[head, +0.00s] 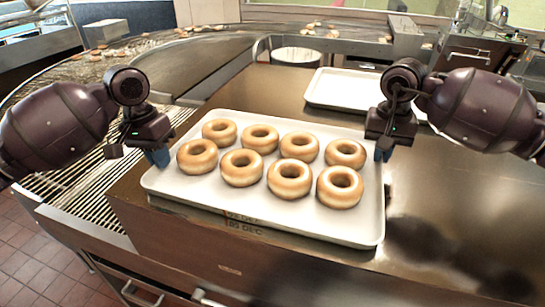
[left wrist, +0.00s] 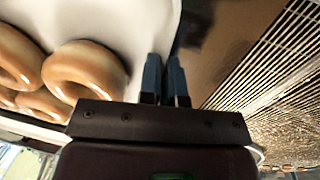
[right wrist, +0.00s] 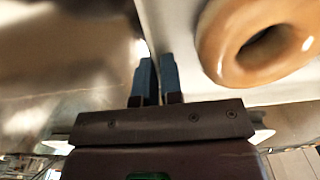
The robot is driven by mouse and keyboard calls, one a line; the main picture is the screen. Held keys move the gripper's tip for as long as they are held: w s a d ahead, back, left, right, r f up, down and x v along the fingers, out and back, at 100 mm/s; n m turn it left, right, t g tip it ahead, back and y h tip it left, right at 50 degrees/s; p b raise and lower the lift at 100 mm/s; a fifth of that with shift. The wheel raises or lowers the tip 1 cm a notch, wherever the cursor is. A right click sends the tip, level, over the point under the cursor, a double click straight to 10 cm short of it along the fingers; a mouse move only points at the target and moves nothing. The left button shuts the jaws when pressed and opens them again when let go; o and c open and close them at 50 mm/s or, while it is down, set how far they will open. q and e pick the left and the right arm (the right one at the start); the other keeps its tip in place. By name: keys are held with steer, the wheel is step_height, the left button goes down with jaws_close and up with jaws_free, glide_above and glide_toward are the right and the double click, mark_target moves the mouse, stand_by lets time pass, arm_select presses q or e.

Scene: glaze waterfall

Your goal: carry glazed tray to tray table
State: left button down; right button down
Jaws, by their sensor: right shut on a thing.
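The glazed tray (head: 215,194), white and shallow, holds two rows of glazed ring doughnuts (head: 290,179). It sits over the steel-topped counter, roughly level; I cannot tell whether it touches. My left gripper (head: 160,157) is at the tray's left edge, its blue fingers (left wrist: 165,80) straddling the rim with a narrow gap. I cannot tell whether they press on it. My right gripper (head: 383,152) is shut on the tray's right rim, which also shows in the right wrist view (right wrist: 185,30). I cannot tell which surface is the tray table.
Another white tray (head: 335,90) lies behind on the steel counter (head: 440,215). A wire conveyor (head: 85,190) runs along the left. A round white-topped object (head: 298,56) stands at the back. The counter right of the tray is clear.

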arm_select(q)
steer(key=shift+w+r, duration=0.1)
steer(key=shift+r, duration=0.1)
arm_select(e)
steer(key=shift+r, duration=0.2)
stand_by(0.4)
